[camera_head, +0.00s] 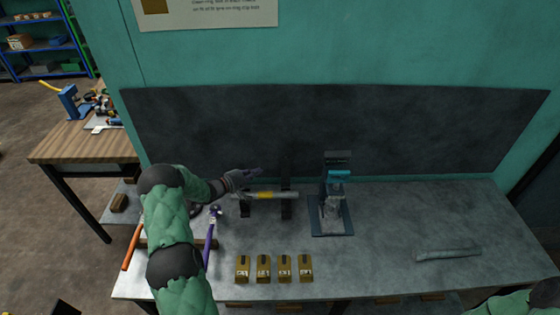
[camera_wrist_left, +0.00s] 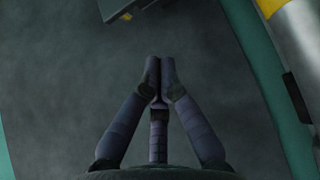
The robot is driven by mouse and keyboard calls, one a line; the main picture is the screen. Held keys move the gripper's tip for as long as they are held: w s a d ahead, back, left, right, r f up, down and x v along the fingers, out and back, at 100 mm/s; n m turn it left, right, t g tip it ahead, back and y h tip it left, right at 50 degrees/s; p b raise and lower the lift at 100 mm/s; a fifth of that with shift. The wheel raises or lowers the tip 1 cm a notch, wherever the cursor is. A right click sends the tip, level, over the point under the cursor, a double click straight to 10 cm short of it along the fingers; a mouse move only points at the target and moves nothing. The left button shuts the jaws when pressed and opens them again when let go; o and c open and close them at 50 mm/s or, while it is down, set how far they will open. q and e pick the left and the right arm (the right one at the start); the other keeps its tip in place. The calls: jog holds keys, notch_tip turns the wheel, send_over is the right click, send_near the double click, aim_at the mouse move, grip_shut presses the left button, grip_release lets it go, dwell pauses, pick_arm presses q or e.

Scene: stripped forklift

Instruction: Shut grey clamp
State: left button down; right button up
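My left gripper (camera_head: 253,173) is in the head view above the bench, just behind a grey bar with a yellow band (camera_head: 264,195) that lies across two dark stands. In the left wrist view, the gripper's fingertips (camera_wrist_left: 160,70) meet with nothing between them. The yellow and grey bar (camera_wrist_left: 300,25) shows there at the top right, apart from the fingers. An upright grey device with a blue part (camera_head: 337,195) stands on a dark plate to the right. I cannot tell for sure which part is the grey clamp. My right gripper is out of view.
Several tan blocks (camera_head: 284,269) stand in a row at the bench front. Orange (camera_head: 131,247) and purple (camera_head: 209,240) handled tools lie at the left. A pale grey rod (camera_head: 448,254) lies at the right. A dark panel (camera_head: 430,130) backs the bench (camera_head: 385,270).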

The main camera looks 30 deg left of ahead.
aim_at(285, 170)
pick_arm(q)
jog(key=d+b+x, duration=0.1)
jog(key=x, duration=0.8)
jog(key=shift+w+h, duration=0.15)
jog(key=shift+h, duration=0.15)
jog(key=shift+d+r, duration=0.1)
jog(key=shift+d+r+b, duration=0.1)
jog(key=shift+b, duration=0.25)
